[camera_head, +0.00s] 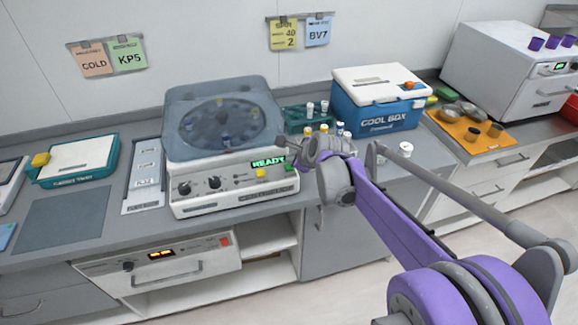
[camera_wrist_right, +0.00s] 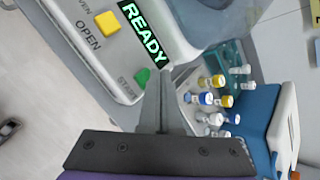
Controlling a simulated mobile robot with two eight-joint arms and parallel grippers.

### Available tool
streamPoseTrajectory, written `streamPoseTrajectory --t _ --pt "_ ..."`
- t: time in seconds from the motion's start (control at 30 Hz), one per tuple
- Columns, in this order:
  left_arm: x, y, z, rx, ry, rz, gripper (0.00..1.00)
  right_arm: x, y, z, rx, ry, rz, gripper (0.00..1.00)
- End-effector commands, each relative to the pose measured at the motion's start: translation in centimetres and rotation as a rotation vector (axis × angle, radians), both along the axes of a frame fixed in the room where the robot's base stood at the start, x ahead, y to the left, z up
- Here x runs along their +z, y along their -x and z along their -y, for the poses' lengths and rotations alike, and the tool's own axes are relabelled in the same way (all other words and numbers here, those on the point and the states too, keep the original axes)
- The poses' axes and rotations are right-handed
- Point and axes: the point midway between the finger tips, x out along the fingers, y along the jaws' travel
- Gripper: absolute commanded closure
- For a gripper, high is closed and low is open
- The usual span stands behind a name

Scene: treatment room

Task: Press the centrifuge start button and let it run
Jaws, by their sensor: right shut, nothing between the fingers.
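The centrifuge (camera_head: 180,209) stands on the counter with its grey lid (camera_head: 180,95) down; tubes show dimly through the round window. Its display (camera_head: 268,163) reads READY in green, and also shows in the right wrist view (camera_wrist_right: 143,33). The green start button (camera_head: 289,168) is at the panel's right end. In the wrist view this button (camera_wrist_right: 142,78) lies just left of my right fingertips; I cannot tell whether they touch. A yellow button (camera_wrist_right: 107,22) marked OPEN is farther off. My right gripper (camera_wrist_right: 163,70) is shut and empty. My left gripper is out of view.
A teal rack (camera_head: 295,115) and several capped tubes stand right of the centrifuge, close to my right gripper. The blue cool box (camera_head: 375,118) is behind them.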

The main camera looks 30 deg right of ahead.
Motion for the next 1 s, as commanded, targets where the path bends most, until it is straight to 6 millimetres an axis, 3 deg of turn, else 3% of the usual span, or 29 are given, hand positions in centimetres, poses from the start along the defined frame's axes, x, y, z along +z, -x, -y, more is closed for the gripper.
streamPoseTrajectory --t 1.0 --pt "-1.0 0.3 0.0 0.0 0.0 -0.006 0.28 -1.2 0.0 0.0 0.0 0.0 0.0 1.0"
